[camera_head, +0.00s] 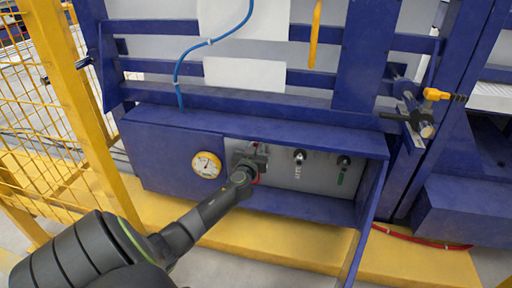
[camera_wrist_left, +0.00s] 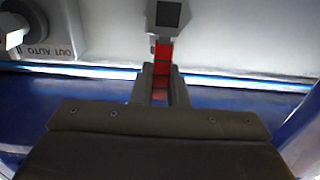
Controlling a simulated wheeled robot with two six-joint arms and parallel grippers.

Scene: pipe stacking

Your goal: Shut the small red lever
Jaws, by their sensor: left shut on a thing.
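The small red lever (camera_wrist_left: 164,52) hangs down from a grey valve body (camera_wrist_left: 168,14) in the left wrist view. My left gripper (camera_wrist_left: 160,84) is shut on its lower part, with one finger on each side. In the head view my left gripper (camera_head: 250,162) reaches into the recessed panel and covers most of the lever. The lever's lower end is partly hidden between the fingers. My right gripper is not in view.
A gauge (camera_head: 206,165) sits left of the gripper. The blue box's open door (camera_head: 368,220) stands at right. A yellow fence (camera_head: 75,110) is at left.

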